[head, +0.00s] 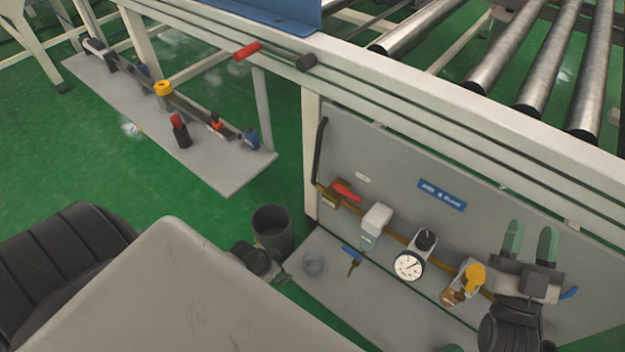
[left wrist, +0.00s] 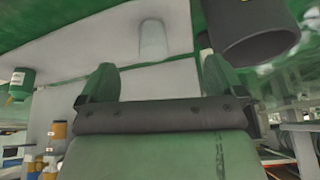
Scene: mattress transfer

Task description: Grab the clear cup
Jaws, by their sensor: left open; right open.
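The clear cup (head: 313,263) stands on the grey lower shelf (head: 350,312), near its left end. In the left wrist view a pale clear shape, likely the same cup (left wrist: 153,40), shows beyond and between the fingertips, apart from them. My left gripper (left wrist: 158,76) is open, with nothing between its green fingers. In the head view its dark wrist part shows just left of the cup, partly hidden behind my grey body. My right gripper (head: 531,240) is open and empty in front of the panel at the right, with its green fingers pointing up.
A dark bin (head: 272,232) stands on the green floor left of the shelf, close to my left gripper. A pressure gauge (head: 409,265) and several fittings are mounted along the panel. A blue-handled tool (head: 352,256) is right of the cup. A white frame with rollers (head: 490,60) is above.

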